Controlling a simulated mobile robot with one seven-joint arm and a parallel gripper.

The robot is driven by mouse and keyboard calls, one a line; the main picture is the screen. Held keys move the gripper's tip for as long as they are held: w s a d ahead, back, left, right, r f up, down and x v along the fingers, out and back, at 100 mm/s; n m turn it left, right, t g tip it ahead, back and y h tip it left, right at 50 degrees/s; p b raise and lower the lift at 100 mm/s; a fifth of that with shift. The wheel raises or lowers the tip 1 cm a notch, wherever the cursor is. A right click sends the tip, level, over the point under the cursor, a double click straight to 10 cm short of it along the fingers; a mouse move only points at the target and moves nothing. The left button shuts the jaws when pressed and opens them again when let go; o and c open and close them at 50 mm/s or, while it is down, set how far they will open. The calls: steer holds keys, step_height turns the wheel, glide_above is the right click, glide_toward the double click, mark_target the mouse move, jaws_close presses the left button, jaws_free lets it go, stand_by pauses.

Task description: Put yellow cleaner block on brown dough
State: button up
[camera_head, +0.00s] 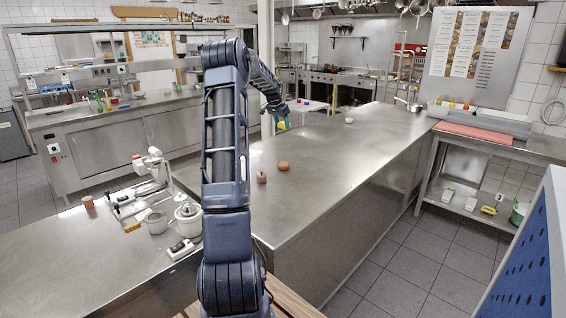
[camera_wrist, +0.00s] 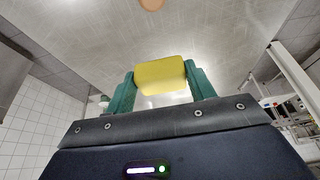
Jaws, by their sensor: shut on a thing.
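My gripper (camera_head: 282,118) has green fingers and is shut on the yellow cleaner block (camera_head: 283,125), above the steel counter (camera_head: 335,150). In the wrist view the yellow block (camera_wrist: 160,77) sits between the two green fingers of my gripper (camera_wrist: 161,80). A round brown lump (camera_head: 283,166), which looks like the brown dough, lies on the counter, nearer to me than the gripper. A second brown piece (camera_head: 262,178) with a small bump on top is just left of it. A tan round thing (camera_wrist: 151,4) is cut off by the wrist view's top edge; I cannot tell which piece it is.
A pale lump (camera_head: 349,120) lies farther back on the counter. White pots (camera_head: 188,219), a scale (camera_head: 181,249) and a brown cup (camera_head: 88,202) stand on the left counter. The steel surface around the brown pieces is clear.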

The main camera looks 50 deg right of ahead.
mark_target(284, 163)
step_height(284, 163, down, 19)
stand_by(0.6)
steer(key=shift+f, duration=0.1)
steer(key=o, duration=1)
